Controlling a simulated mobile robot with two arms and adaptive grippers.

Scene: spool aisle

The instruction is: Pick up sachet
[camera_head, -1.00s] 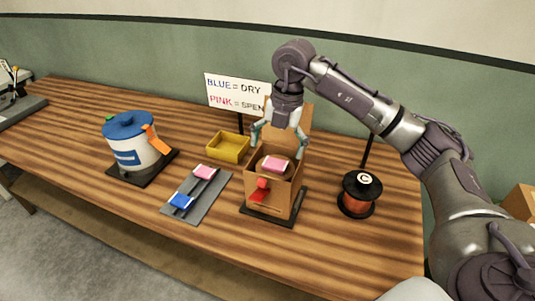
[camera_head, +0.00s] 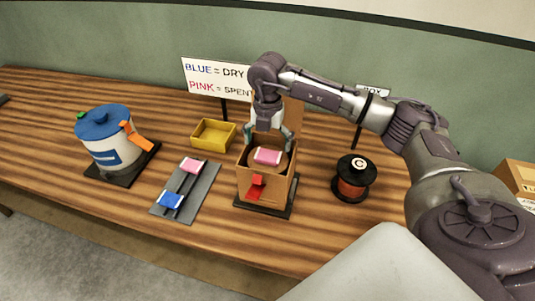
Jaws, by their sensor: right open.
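A pink sachet (camera_head: 268,157) lies on top of a round spool inside the open cardboard box (camera_head: 265,190). My right gripper (camera_head: 268,143) is open, pointing down over the box, with its fingers spread above the pink sachet; I cannot tell whether they touch it. Another pink sachet (camera_head: 190,166) and a blue sachet (camera_head: 169,200) lie on the grey tray (camera_head: 186,191) left of the box. My left gripper is not in view.
A yellow bin (camera_head: 214,135) stands behind the tray. A white tub with a blue lid (camera_head: 103,123) is at the left. Spool C (camera_head: 354,178) stands right of the box. A sign (camera_head: 214,77) reads blue is dry, pink is spent. The front table edge is clear.

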